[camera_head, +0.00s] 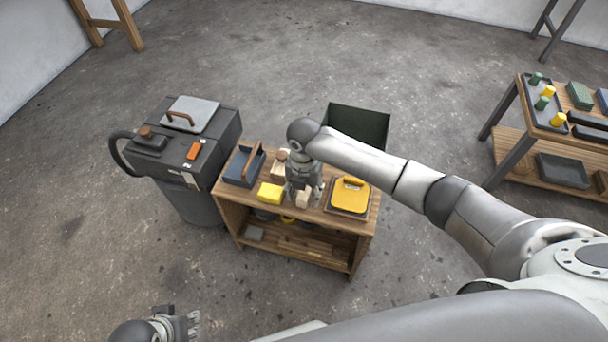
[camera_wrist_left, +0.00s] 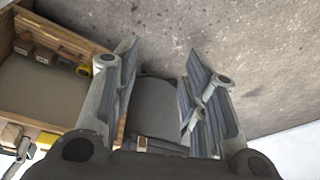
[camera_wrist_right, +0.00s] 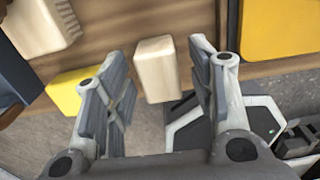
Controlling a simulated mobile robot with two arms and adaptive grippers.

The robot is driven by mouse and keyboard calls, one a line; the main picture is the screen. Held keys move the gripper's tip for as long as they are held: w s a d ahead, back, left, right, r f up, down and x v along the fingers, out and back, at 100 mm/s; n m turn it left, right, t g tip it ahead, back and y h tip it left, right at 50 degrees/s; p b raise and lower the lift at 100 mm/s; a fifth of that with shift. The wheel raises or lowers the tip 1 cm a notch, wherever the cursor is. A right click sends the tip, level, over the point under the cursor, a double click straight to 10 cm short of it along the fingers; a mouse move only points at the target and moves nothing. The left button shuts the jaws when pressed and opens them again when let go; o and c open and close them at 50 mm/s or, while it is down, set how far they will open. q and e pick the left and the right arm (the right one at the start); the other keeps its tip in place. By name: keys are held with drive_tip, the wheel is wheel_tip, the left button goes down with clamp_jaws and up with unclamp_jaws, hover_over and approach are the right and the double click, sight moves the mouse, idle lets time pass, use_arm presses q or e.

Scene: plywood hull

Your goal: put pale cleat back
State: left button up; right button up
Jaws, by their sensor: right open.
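The pale cleat, a small pale wooden block (camera_head: 303,199), stands at the front edge of the wooden bench (camera_head: 228,203). In the right wrist view the block (camera_wrist_right: 156,68) shows between and just beyond my right fingertips. My right gripper (camera_head: 302,192) is open over the bench top, and in its wrist view (camera_wrist_right: 164,72) the fingers stand apart on either side of the block, with gaps. My left gripper (camera_head: 187,325) is low at the bottom of the head view, away from the bench; its own view (camera_wrist_left: 160,62) shows its fingers apart and empty.
A yellow block (camera_head: 270,193), a pale brush (camera_head: 279,166) and a blue caddy (camera_head: 243,167) sit left of my right gripper. A yellow-topped case (camera_head: 348,197) sits right. A dark bin (camera_head: 358,123) stands behind. A grey machine (camera_head: 190,145) stands left. The floor in front is clear.

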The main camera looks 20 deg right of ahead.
sight(304, 193)
wheel_tip(304, 193, up, 10)
drive_tip(key=shift+f+p, duration=0.2)
drive_tip(key=shift+p, duration=0.95)
use_arm(q)
wheel_tip(304, 193, down, 10)
drive_tip(key=shift+s+r+g, duration=0.25)
drive_tip(key=shift+s+g, duration=0.05)
use_arm(e)
drive_tip(key=shift+r, duration=0.6)
drive_tip(key=s+a+f+m+t+y, duration=0.35)
drive_tip(key=s+a+f+m, duration=0.2)
drive_tip(key=a+m, duration=0.35)
drive_tip(key=s+d+f+m+h, duration=0.3)
drive_tip(key=s+d+f+m, duration=1.1)
drive_tip(key=s+f+m, duration=0.2)
drive_tip(key=s+m+g, duration=0.1)
drive_tip(key=s+m, duration=0.1)
drive_tip(key=shift+s+d, duration=0.15)
drive_tip(key=shift+s, duration=0.15)
